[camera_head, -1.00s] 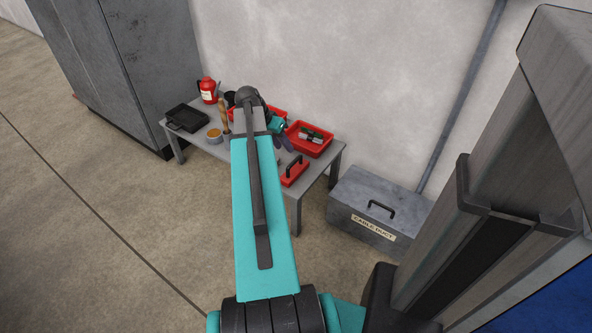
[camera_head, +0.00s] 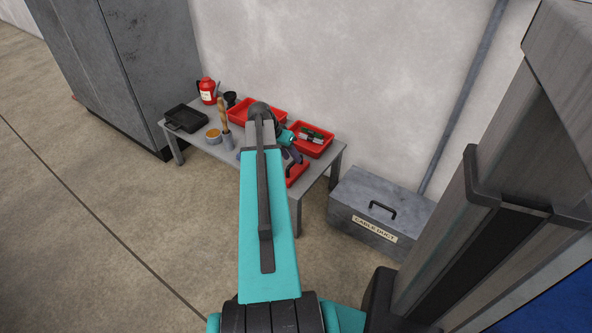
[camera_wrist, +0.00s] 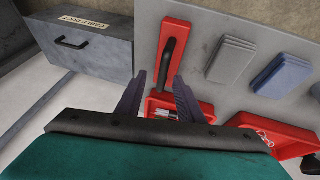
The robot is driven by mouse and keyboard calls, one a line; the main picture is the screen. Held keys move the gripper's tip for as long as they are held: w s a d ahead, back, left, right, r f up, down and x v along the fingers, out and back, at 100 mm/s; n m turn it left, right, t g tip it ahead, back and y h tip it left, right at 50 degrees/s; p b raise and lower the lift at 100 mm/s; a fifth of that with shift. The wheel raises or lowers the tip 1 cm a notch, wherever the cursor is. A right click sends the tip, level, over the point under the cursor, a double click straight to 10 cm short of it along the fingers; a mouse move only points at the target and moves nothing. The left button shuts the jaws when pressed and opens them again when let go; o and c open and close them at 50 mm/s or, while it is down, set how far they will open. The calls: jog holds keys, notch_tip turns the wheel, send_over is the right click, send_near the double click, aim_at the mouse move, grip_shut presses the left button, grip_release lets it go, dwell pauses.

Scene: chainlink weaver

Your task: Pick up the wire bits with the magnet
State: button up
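The magnet, a red block with a black bar handle (camera_wrist: 179,58), lies on the grey table in the wrist view. In the head view it shows at the table's front right (camera_head: 297,174), partly covered by my gripper (camera_head: 294,155). My gripper (camera_wrist: 158,92) is open and empty in the wrist view. Its two dark fingers are spread, with the magnet's handle just beyond them and slightly to the right. I cannot tell whether the fingers touch the magnet. I cannot make out any wire bits on the table.
A red tray (camera_head: 323,151) with small grey and green items stands at the table's right, and another red tray (camera_head: 243,105) at the back. A grey stack (camera_wrist: 231,59) and a blue stack (camera_wrist: 282,74) lie beside the magnet. A grey cable duct box (camera_head: 350,212) stands right of the table.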

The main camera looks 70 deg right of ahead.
aim_at(293, 162)
jog(key=shift+f, duration=0.1)
jog(key=b+x, duration=0.2)
jog(key=x, duration=0.2)
jog(key=shift+w+a+f, duration=0.15)
jog(key=shift+f+b, duration=0.3)
jog(key=shift+f, duration=0.1)
jog(key=shift+c, duration=0.4)
grip_shut()
